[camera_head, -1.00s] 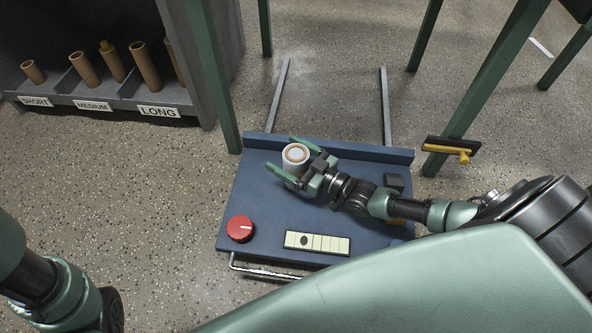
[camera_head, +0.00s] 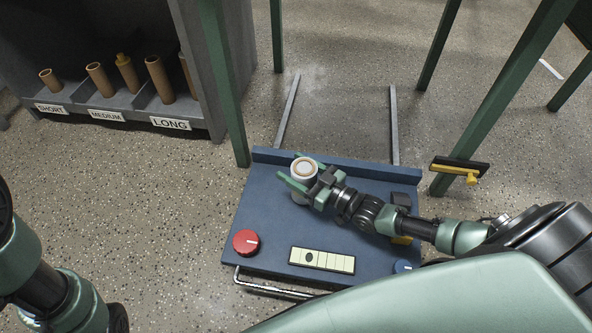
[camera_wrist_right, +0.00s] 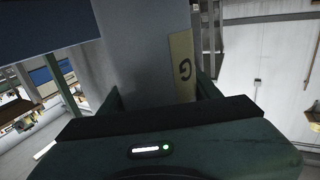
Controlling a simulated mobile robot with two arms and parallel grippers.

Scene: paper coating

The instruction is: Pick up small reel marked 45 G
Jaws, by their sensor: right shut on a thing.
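The small reel (camera_head: 305,166) is a white roll with a tan core ring, standing upright over the blue table (camera_head: 267,205). My right gripper (camera_head: 291,165) is shut on it, with one green finger on each side. In the right wrist view the reel (camera_wrist_right: 145,45) is a pale grey surface between the fingers. It bears a tan label (camera_wrist_right: 182,65) with a letter G; the rest of the marking is hidden. I cannot tell whether its base touches the table. My left arm shows at the left edge, its gripper out of view.
The table has a red knob (camera_head: 246,242), a pale segmented panel (camera_head: 321,260) and a raised back edge. A shelf with brown tubes (camera_head: 158,80) marked SHORT, MEDIUM and LONG stands at the back left. Green posts (camera_head: 225,85) rise behind the table. A yellow handle (camera_head: 459,172) is at right.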

